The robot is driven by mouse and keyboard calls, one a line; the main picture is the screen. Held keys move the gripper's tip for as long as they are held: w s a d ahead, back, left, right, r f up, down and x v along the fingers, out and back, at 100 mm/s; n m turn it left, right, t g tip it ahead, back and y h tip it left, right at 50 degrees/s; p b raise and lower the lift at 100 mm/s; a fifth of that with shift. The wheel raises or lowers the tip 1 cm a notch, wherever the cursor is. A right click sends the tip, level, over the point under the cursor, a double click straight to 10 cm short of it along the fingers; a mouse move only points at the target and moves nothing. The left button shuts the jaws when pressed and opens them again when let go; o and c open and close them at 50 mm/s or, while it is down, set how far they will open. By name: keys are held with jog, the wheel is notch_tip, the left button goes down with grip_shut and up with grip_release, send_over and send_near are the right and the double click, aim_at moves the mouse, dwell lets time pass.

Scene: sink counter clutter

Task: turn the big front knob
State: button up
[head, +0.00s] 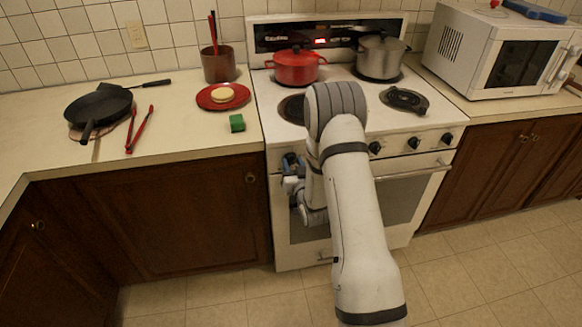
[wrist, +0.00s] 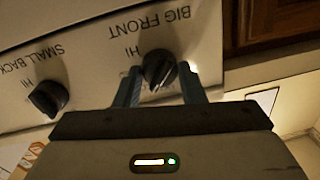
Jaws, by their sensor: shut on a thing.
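The big front knob (wrist: 158,70) is a black knob on the white stove panel, under an upside-down "BIG FRONT" label in the wrist view. My gripper (wrist: 160,82) has one finger on each side of this knob and is shut on it. In the head view my gripper (head: 291,166) is at the left end of the stove's front panel, and the knob is hidden behind it. The knob's ridge looks slightly tilted in the wrist view; its exact setting is hard to read.
The small back knob (wrist: 48,97) is to the left in the wrist view. More black knobs (head: 414,141) and the oven handle (head: 420,172) are to the right. A red pot (head: 296,68) and a steel pot (head: 380,56) stand on the stove. The floor in front is clear.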

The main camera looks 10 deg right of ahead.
jog(key=n+b, duration=0.2)
jog(key=b, duration=0.1)
jog(key=shift+f, duration=0.25)
jog(key=n+b, duration=0.3)
jog(key=b, duration=0.2)
jog(key=n+b, duration=0.2)
jog(key=b, duration=0.1)
jog(key=shift+r+g+b, duration=0.2)
jog(key=shift+g+b, duration=0.1)
jog(key=shift+r+n+h+b, duration=0.15)
jog(key=shift+n+h+b, duration=0.15)
jog(key=shift+n+b, duration=0.25)
jog(key=o, duration=1)
